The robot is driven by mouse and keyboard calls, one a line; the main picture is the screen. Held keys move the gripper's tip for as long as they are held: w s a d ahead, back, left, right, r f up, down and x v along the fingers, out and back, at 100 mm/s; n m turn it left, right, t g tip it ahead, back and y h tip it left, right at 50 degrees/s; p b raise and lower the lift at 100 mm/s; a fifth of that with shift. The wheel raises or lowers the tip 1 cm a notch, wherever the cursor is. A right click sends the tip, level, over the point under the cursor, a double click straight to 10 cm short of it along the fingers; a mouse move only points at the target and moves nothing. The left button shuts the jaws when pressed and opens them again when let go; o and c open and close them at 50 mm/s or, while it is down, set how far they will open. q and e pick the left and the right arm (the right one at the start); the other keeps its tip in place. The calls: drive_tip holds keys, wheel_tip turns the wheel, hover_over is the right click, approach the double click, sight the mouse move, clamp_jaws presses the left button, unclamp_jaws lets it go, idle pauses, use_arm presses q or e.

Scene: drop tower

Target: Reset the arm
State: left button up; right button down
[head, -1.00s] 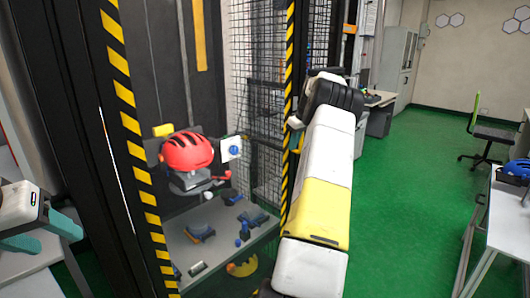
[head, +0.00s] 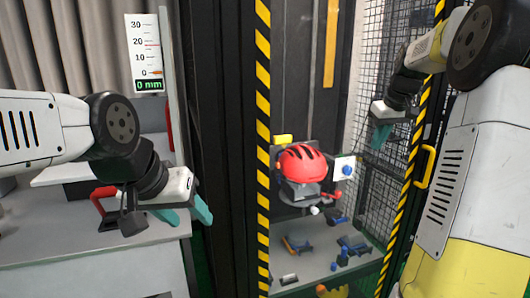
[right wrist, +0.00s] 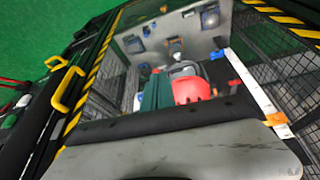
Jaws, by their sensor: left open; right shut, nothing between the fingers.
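My left gripper (head: 190,217) reaches in from the left in the head view. Its teal fingers are apart and empty, in front of the grey bench and left of the striped tower post. My right arm rises at the right of the head view and bends forward. My right gripper (head: 381,136) hangs small in front of the mesh side of the tower, its teal fingers together and holding nothing. The red helmet (head: 302,165) sits on its mount inside the tower, apart from both grippers. The right wrist view also shows the red helmet (right wrist: 190,90).
Yellow-and-black posts (head: 263,150) frame the tower opening. A yellow handle (head: 425,167) is near my right arm. The tower base (head: 310,262) holds several clamps and tools. A height scale (head: 147,50) reading 0 mm stands above the bench (head: 150,265) at left.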

drive_tip(key=s+a+r, duration=0.2)
drive_tip(key=s+a, duration=1)
drive_tip(key=s+a+f+m, duration=0.1)
drive_tip(key=s+a+f, duration=0.2)
drive_tip(key=s, duration=0.5)
drive_tip(key=s+a+f+t+y, duration=0.1)
drive_tip(key=s+a+f, duration=0.3)
drive_tip(key=s, duration=0.4)
drive_tip(key=shift+s+a+f+m+t+y, duration=0.2)
drive_tip(key=shift+s+a+m+t+y, duration=0.1)
drive_tip(key=shift+a+m, duration=0.1)
